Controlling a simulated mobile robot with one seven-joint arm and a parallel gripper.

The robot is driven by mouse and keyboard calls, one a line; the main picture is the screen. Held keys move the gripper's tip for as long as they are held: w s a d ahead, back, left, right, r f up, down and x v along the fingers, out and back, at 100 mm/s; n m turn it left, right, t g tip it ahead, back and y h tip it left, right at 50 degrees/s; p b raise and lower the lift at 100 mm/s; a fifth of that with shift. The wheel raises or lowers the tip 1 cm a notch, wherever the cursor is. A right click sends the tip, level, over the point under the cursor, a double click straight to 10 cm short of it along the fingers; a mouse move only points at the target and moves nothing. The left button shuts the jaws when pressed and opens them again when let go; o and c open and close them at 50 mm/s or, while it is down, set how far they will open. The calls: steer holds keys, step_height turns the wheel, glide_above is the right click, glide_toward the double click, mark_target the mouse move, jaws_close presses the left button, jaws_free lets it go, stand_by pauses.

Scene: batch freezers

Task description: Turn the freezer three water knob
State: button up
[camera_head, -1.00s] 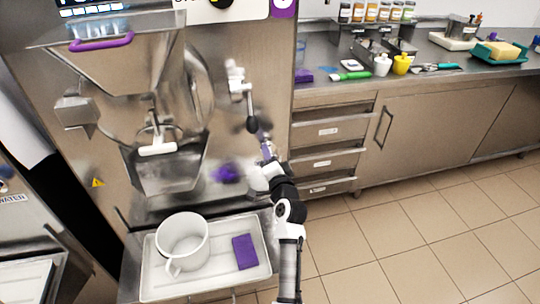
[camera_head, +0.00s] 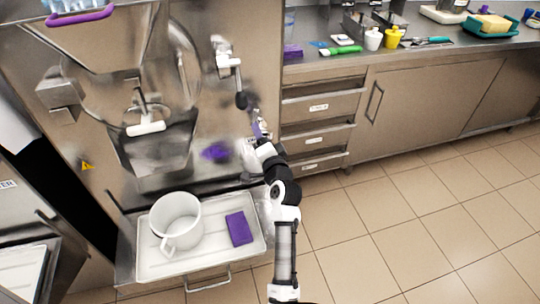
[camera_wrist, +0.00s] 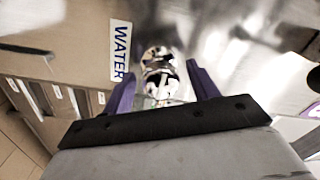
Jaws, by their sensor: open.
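In the wrist view, a shiny chrome water knob (camera_wrist: 160,75) sits on the freezer's metal side, beside a label reading WATER (camera_wrist: 121,50). My gripper (camera_wrist: 163,85) is open. Its two purple fingers stand on either side of the knob, and I cannot tell whether either touches it. In the head view, my gripper (camera_head: 257,130) is raised near the right edge of the freezer front (camera_head: 215,115), below a lever with a black ball end (camera_head: 241,99). The knob cannot be made out in the head view.
A white tray (camera_head: 145,268) below holds a white pitcher (camera_head: 176,222) and a purple sponge-like block (camera_head: 239,228). Drawers (camera_head: 318,107) and a counter (camera_head: 300,73) stand to the right. The tiled floor (camera_head: 400,220) is clear.

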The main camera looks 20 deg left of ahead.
steer(key=b+v, duration=0.3)
steer(key=v, duration=0.8)
steer(key=shift+s+d, duration=0.25)
steer(key=shift+s, duration=0.1)
steer(key=shift+f, duration=0.1)
